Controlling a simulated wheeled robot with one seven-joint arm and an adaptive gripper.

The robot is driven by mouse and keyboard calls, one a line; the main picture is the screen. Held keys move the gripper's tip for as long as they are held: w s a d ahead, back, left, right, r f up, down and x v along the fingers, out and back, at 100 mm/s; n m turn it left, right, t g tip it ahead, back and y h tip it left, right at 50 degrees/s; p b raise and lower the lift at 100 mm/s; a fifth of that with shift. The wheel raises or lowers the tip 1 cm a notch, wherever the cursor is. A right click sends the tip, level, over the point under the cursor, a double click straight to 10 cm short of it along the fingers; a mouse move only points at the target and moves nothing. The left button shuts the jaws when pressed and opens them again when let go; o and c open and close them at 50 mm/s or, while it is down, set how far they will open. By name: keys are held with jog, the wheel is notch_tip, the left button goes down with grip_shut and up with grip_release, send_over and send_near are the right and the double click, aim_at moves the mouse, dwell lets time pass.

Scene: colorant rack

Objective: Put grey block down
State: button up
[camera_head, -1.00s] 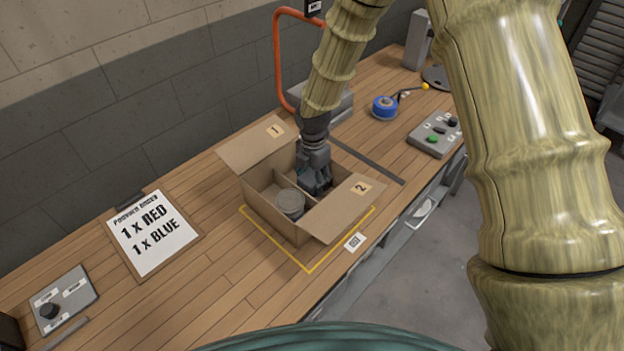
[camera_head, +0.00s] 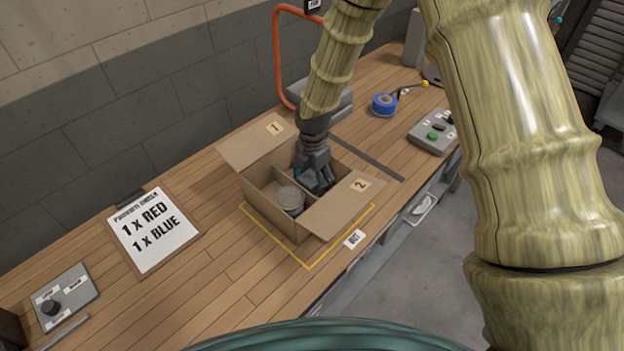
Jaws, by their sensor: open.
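An open cardboard box (camera_head: 272,215) stands on the wooden workbench, with flaps marked 1 and 2 and a divider inside. A grey round can-like object (camera_head: 289,200) sits in the near compartment of the box. It is the only grey item I see in the box, and it looks round, not block-shaped. My gripper (camera_head: 318,184) points down into the box, behind and to the right of the grey object. It is open. The fingertips are partly hidden by the flap marked 2 (camera_head: 345,208), so I cannot see anything between them.
A yellow outline (camera_head: 310,266) surrounds the box. A sign (camera_head: 152,230) reading 1 x RED, 1 x BLUE lies left. Blue tape (camera_head: 384,104) and a button panel (camera_head: 433,132) are at the right. A switch panel (camera_head: 65,297) is front left. Bare bench lies between sign and box.

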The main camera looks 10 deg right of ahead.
aim_at(313, 176)
notch_tip(313, 176, up, 12)
jog(key=b, duration=0.3)
jog(key=shift+b, duration=0.3)
